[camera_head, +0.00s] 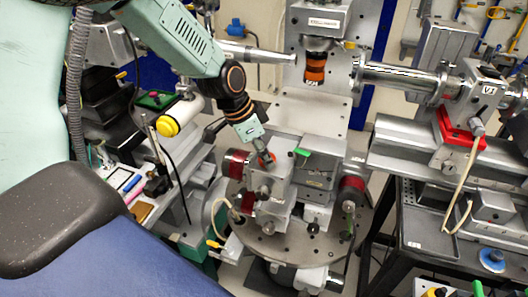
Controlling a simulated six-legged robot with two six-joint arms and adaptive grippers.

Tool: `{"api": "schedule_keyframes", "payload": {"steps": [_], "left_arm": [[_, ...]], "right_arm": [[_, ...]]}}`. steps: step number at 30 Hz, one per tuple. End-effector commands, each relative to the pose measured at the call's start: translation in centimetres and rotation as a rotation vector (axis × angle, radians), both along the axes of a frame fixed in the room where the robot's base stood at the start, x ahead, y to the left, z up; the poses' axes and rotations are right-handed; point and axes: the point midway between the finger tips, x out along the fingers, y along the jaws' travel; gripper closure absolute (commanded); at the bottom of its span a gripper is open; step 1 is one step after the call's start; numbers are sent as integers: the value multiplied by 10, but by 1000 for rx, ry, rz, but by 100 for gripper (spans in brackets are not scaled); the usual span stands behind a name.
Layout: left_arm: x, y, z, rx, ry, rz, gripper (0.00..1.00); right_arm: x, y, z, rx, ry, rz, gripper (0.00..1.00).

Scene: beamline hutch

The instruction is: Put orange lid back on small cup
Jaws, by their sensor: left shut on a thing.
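My left arm comes in from the upper left, and my left gripper (258,141) points down over the middle of the equipment. It is shut on a small orange piece (268,157) that looks like the orange lid. The piece is just above or against the grey block (268,180) on the round stage; I cannot tell whether they touch. I cannot make out the small cup; it may be hidden or too small to see. My right gripper is not in view.
The round metal stage (290,246) carries grey blocks and dark red cylinders. An orange and black nozzle (315,68) hangs above it. A beam pipe (398,78) runs in from the right. A cluttered bench (125,180) stands left. A dark table (425,232) stands right.

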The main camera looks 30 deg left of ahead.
Motion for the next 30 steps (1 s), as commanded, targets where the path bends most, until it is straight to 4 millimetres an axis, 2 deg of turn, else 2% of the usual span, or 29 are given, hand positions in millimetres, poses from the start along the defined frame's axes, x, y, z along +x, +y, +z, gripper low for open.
{"api": "schedule_keyframes", "payload": {"steps": [4, 5, 14, 23, 30], "left_arm": [[0, 0, 0, 1, 1, 0, 86], [0, 0, 0, 1, 1, 0, 59], [0, 0, 0, 0, 1, 0, 34], [0, 0, 1, -1, 1, 0, 34], [-5, 5, 21, -4, -4, -1, 34]], "right_arm": [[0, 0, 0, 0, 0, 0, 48], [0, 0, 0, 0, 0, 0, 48], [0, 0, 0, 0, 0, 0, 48], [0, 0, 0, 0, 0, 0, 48], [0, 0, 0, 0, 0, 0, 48]]}}
